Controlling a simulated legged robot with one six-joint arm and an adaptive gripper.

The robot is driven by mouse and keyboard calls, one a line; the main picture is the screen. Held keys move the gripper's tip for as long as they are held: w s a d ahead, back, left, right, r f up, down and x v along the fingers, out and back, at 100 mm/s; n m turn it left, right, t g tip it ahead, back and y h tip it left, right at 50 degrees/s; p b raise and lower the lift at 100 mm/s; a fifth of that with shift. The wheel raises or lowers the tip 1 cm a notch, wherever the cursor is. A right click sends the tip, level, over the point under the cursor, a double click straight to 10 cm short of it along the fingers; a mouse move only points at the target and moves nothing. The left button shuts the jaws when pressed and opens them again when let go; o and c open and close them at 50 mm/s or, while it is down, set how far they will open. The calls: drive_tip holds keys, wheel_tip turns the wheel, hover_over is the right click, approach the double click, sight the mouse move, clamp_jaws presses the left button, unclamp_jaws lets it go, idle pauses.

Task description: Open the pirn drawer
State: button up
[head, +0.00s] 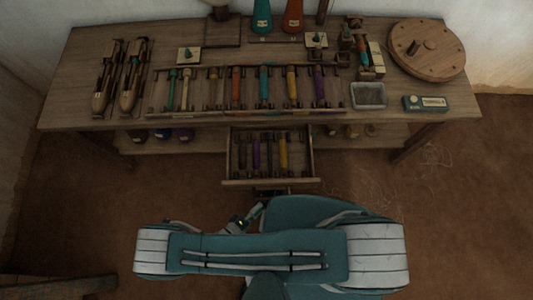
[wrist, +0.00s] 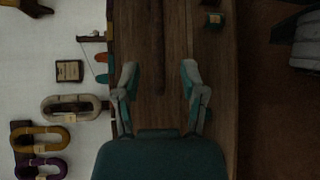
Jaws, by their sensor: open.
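The pirn drawer (head: 271,183) stands pulled out from under the front of the wooden table in the head view. Several pirns, dark, purple and yellow, lie in a row inside it. A small dark part, perhaps its handle, shows at the drawer's front. In the wrist view my gripper (wrist: 160,78) is open, its two fingers apart with nothing between them and brown wood behind. In the head view my teal and white arm is just in front of the drawer and hides most of the gripper. I cannot tell whether it touches the drawer.
The table (head: 85,75) holds a rack of coloured pirns (head: 245,90), two shuttles (head: 118,75), a round wooden disc (head: 427,48), a grey tray (head: 368,95) and a teal box (head: 427,103). Yarn hanks (wrist: 75,107) show beside the wood. The floor at right is mostly clear.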

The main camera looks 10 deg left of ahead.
drive_tip(key=v, duration=0.6)
idle(0.3)
